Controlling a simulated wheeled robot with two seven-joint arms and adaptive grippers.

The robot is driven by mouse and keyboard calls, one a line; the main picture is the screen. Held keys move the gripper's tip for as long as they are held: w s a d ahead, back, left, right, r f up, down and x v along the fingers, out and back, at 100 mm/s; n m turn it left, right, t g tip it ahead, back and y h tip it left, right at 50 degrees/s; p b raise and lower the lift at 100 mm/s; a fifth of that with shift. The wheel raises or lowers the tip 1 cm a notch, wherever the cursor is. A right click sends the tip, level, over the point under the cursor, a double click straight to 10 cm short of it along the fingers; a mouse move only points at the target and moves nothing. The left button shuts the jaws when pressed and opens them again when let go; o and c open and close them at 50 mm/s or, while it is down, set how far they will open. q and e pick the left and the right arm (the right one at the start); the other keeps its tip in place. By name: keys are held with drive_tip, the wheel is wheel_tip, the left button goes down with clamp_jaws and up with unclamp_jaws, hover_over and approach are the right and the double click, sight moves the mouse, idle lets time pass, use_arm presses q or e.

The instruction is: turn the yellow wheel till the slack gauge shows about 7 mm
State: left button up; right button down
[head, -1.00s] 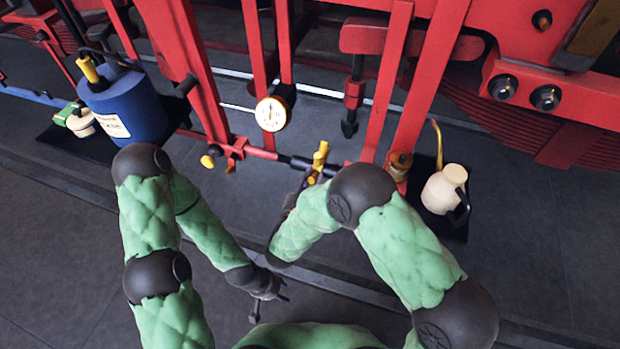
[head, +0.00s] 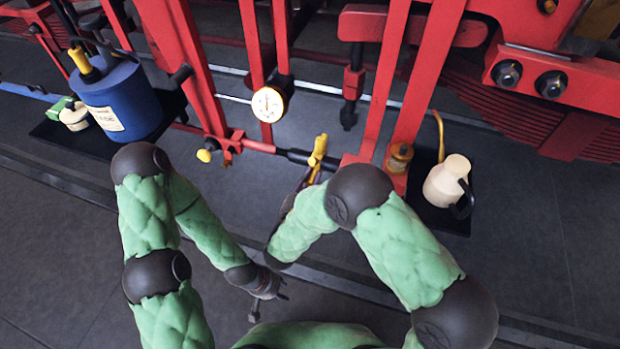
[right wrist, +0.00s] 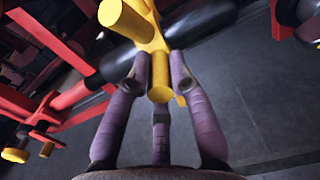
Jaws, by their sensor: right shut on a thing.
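The yellow wheel (head: 317,153) sits on the dark sleeve of the red rod, and its yellow arms show large in the right wrist view (right wrist: 145,28). My right gripper (right wrist: 160,72) is shut on one yellow arm of the wheel, with fingers on both sides of it. In the head view this grip is mostly hidden by my forearm. The round white dial gauge (head: 268,104) hangs above and left of the wheel; its reading is too small to tell. My left gripper (head: 268,294) is low over the floor, its fingers apart and apparently empty.
A blue tank (head: 122,102) stands on a dark tray at the left. A cream oil can (head: 446,180) stands at the right beside a brass cup (head: 400,158). Red upright bars (head: 396,80) flank the rod. A small yellow knob (head: 205,156) is at its left end. The floor below is open.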

drive_tip(key=shift+s+d+f, duration=0.15)
drive_tip(key=shift+f, duration=0.3)
drive_tip(key=f+b, duration=0.3)
drive_tip(key=shift+w, duration=0.35)
drive_tip(key=shift+w+d+f+b, duration=0.15)
drive_tip(key=shift+w+f+b, duration=0.15)
drive_tip(key=shift+b, duration=0.2)
drive_tip(key=shift+r, duration=0.1)
drive_tip(key=c, duration=1.1)
unclamp_jaws()
drive_tip(key=shift+w+r, duration=0.1)
drive_tip(key=shift+r, duration=0.1)
